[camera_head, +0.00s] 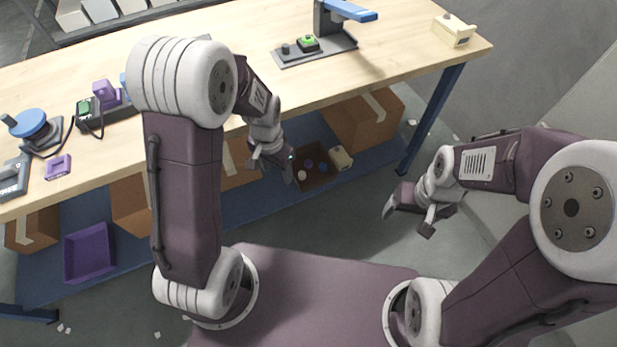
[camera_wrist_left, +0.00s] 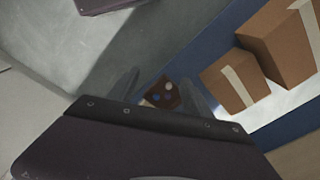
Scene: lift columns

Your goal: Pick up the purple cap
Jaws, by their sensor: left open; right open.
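A small purple cap (camera_head: 309,163) lies in an open brown bin (camera_head: 317,184) on the blue shelf below the table. A blue cap (camera_head: 323,168) and a white cap (camera_head: 302,175) lie in the same bin. My left gripper (camera_head: 272,168) is open and empty, to the left of the bin in the head view. In the left wrist view the bin (camera_wrist_left: 174,103) shows small between the fingers of this gripper (camera_wrist_left: 160,80), some way off; the purple cap is hard to make out there. My right gripper (camera_head: 408,220) is open and empty, out in front of the shelf.
The wooden tabletop (camera_head: 400,60) overhangs the shelf (camera_head: 235,205). Cardboard boxes (camera_head: 368,118) stand behind the bin, and a cream block (camera_head: 341,158) is at its right. A purple tray (camera_head: 89,253) is at the left. A blue table leg (camera_head: 433,120) stands at the right.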

